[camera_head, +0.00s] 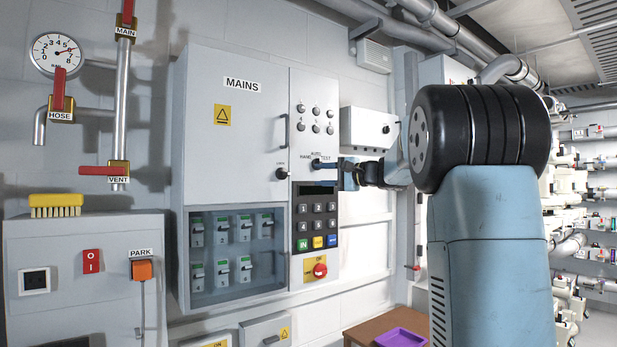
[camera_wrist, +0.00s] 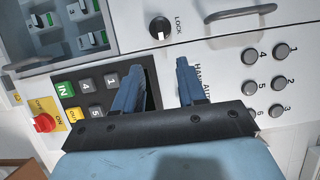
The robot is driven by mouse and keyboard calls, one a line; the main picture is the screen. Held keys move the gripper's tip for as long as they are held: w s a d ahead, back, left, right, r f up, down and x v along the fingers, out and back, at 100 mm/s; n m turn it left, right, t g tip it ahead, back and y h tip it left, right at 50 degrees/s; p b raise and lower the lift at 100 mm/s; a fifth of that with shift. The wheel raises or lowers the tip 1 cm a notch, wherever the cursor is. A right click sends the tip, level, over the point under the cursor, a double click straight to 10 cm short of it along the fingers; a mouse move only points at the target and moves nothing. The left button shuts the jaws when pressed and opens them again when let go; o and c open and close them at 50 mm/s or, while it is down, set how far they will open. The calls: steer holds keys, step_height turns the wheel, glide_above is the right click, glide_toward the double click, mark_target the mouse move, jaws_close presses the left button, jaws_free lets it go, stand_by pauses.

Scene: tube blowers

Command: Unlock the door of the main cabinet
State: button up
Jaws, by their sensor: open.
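The main cabinet (camera_head: 225,140), labelled MAINS, hangs on the wall with its grey door flush with the front. The door has a curved handle (camera_head: 284,131) and below it a black round lock knob (camera_head: 281,173). In the wrist view the lock knob (camera_wrist: 160,28) sits beside the word LOCK, with a pale mark on its rim. My gripper (camera_head: 346,176) is in front of the cabinet's right-hand panel, right of the knob. In the wrist view my gripper (camera_wrist: 158,75) is open and empty, its dark fingers pointing towards the knob but apart from it.
The HAND/AUTO/TEST switch (camera_head: 318,164) lies close to my gripper, above the keypad (camera_head: 317,214). A red rotary switch (camera_head: 320,270) sits lower down. Breakers show behind a window (camera_head: 237,248). A grey box (camera_head: 368,128) juts from the wall at right.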

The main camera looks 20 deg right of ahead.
steer(key=shift+v, duration=1.8)
steer(key=s+a+f+n+g+h, duration=0.2)
steer(key=s+a+f+g, duration=0.1)
steer(key=s+a+f, duration=0.5)
steer(key=s+a+f+n+g+h, duration=0.25)
steer(key=s+a+f, duration=0.3)
steer(key=s, duration=0.35)
steer(key=s+d+f+n+g+h, duration=0.1)
steer(key=s+f+n+h, duration=0.1)
steer(key=s+f, duration=0.5)
steer(key=s+d+f+n+g+h, duration=0.1)
steer(key=s+f+n+h, duration=0.2)
steer(key=s, duration=1.1)
step_height(320, 180, down, 6)
steer(key=shift+s+r+g+h, duration=0.2)
steer(key=shift+s+g+h, duration=0.2)
steer(key=shift+h, duration=0.65)
steer(key=shift+n, duration=0.25)
steer(key=shift+c, duration=0.2)
